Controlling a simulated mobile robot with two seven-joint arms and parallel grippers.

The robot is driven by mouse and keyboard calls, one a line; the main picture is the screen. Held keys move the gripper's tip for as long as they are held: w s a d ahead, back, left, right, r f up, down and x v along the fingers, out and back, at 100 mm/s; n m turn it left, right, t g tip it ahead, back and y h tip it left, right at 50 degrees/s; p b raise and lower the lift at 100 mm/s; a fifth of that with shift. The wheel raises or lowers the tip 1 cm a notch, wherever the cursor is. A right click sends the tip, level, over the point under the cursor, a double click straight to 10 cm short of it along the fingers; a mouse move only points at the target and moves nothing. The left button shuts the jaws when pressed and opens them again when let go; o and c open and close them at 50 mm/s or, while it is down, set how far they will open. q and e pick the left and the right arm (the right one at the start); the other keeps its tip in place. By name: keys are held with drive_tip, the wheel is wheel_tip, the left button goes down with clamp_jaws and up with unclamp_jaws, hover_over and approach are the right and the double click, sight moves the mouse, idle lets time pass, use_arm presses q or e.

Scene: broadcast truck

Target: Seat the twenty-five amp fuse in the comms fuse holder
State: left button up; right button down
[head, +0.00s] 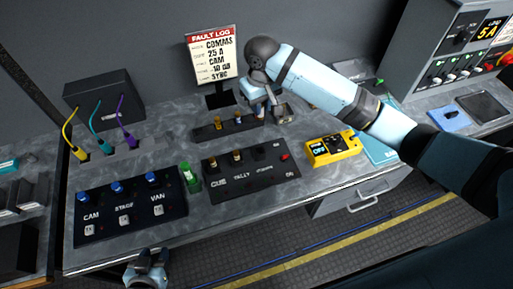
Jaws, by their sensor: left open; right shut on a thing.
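The fuse rack (228,130) is a dark strip at the middle back of the bench, with amber-topped fuses standing in it. My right gripper (260,109) is at its right end, shut on a small fuse mostly hidden by the fingers; its rating cannot be read. Nearer the front is the dark fuse holder panel (250,181), marked CUE, TALLY and a third label too small to read. Two amber-topped fuses stand in its left and middle holders; the right holder (261,153) looks empty, beside a red light. My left gripper (147,270) is open and empty at the front edge.
A fault log sign (212,58) reads COMMS, 25 A. A yellow meter (332,149) lies right of the fuse panel. A green bottle-like object (190,177) stands between that panel and the CAM/STAGE/VAN panel (130,207). Coloured cables (100,121) run at the back left.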

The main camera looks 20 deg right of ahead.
approach(260, 147)
drive_tip(key=s+f, duration=0.1)
drive_tip(key=f+b, duration=0.1)
drive_tip(key=f, duration=0.1)
drive_tip(key=f+b, duration=0.4)
drive_tip(key=shift+s+a+f, duration=0.2)
drive_tip(key=shift+a, duration=0.05)
use_arm(q)
wheel_tip(260, 147, down, 3)
drive_tip(key=shift+d+f+m, duration=0.15)
drive_tip(key=shift+m, duration=0.15)
use_arm(e)
drive_tip(key=shift+r, duration=0.1)
drive_tip(key=c, duration=1)
unclamp_jaws()
use_arm(q)
drive_tip(key=shift+w+d, duration=0.1)
